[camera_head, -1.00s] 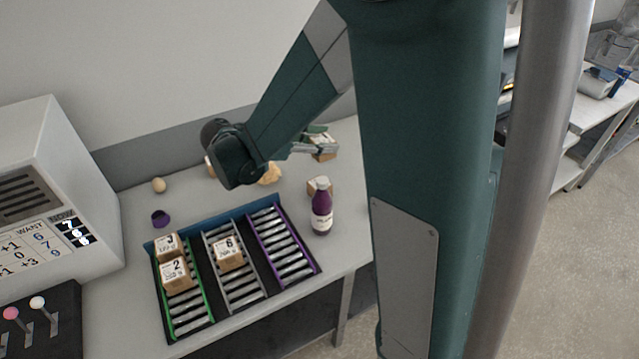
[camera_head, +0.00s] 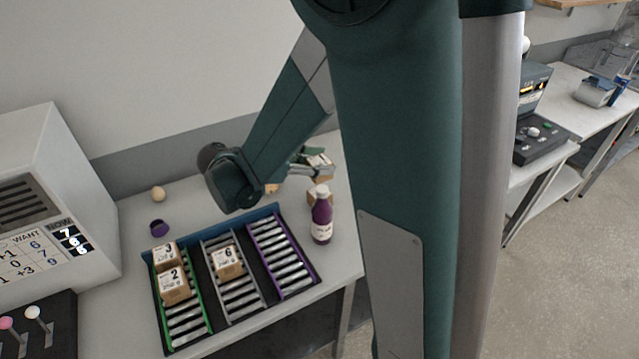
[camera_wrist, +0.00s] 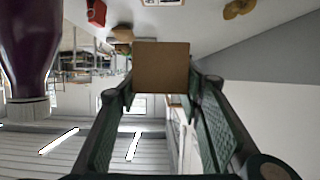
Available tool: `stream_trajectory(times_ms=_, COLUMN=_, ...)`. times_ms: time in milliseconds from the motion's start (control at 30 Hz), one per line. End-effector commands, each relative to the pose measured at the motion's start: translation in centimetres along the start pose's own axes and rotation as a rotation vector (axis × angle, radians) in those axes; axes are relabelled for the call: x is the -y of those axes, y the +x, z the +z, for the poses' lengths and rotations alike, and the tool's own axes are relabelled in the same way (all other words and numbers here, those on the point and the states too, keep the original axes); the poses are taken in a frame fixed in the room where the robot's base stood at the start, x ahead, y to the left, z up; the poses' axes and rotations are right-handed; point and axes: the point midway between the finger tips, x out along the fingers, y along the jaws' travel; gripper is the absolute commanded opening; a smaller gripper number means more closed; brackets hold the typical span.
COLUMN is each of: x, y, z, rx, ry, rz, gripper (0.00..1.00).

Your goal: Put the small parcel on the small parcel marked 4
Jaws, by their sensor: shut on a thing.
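My gripper (camera_head: 308,163) is shut on a small brown parcel (camera_head: 322,165), held toward the back right of the table. In the wrist view the held parcel (camera_wrist: 161,67) shows a plain brown face between the fingertips. I cannot read a number on either of these two parcels. Parcels marked 3 (camera_head: 165,256) and 2 (camera_head: 173,286) are in the green lane, and one marked 6 (camera_head: 227,262) is in the grey lane.
The bottle stands close beside my gripper and also shows at the left of the wrist view (camera_wrist: 28,60). The roller rack (camera_head: 283,250) has an empty purple lane. A purple cup (camera_head: 159,228) and an egg-like object (camera_head: 158,194) are at the left. A white machine (camera_head: 50,150) stands farther left.

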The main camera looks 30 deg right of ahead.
Motion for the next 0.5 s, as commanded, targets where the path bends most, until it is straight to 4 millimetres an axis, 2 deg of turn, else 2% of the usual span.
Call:
stream_trajectory(times_ms=100, x=0.1, y=0.7, z=1.6, rx=0.0, ry=0.0, rz=0.0, gripper=0.25)
stream_trajectory(times_ms=200, x=0.0, y=0.9, z=2.3, rx=0.0, ry=0.0, rz=0.0, gripper=0.25)
stream_trajectory(times_ms=500, x=0.0, y=1.1, z=2.5, rx=0.0, ry=0.0, rz=0.0, gripper=0.25)
